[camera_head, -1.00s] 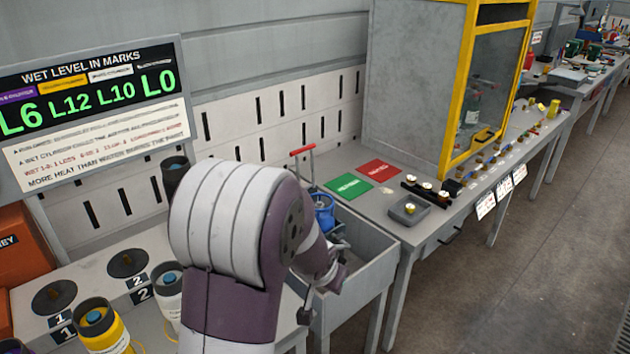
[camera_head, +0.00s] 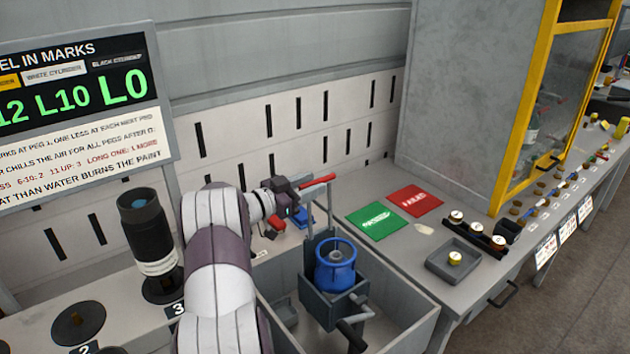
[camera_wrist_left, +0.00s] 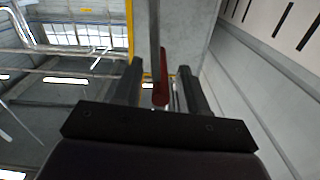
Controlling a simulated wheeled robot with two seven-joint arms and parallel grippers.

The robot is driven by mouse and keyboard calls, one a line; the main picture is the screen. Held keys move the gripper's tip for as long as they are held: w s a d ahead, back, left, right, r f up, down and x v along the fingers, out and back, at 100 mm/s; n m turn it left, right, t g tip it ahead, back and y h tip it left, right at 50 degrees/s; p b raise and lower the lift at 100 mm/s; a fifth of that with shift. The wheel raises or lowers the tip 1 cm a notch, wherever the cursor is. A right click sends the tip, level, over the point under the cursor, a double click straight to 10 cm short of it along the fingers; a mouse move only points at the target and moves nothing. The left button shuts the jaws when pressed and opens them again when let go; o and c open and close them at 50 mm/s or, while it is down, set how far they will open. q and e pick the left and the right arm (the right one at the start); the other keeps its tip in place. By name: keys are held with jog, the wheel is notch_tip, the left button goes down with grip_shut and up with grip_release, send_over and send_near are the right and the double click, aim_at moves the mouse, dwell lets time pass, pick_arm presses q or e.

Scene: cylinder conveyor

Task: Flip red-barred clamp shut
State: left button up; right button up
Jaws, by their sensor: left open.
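The bar is raised, above the blue part. My left gripper (camera_head: 293,188) is open at the bar's left end. In the left wrist view the red bar (camera_wrist_left: 162,80) shows between the two spread fingers of the left gripper (camera_wrist_left: 162,72); I cannot tell whether they touch it. My right gripper is not in view.
The grey basin (camera_head: 405,290) has open room around the holder. Green (camera_head: 374,222) and red (camera_head: 415,200) plates and a small grey tray (camera_head: 453,262) lie on the bench to the right. A black cylinder (camera_head: 147,230) stands on peg 3 at left.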

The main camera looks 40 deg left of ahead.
pick_arm(q)
jog(key=shift+w+d+r, duration=0.15)
jog(key=shift+w+d, duration=0.1)
jog(key=shift+w, duration=0.4)
jog(key=shift+w+a+f, duration=0.1)
jog(key=shift+w+f, duration=0.1)
jog(key=shift+r, duration=0.15)
grip_shut()
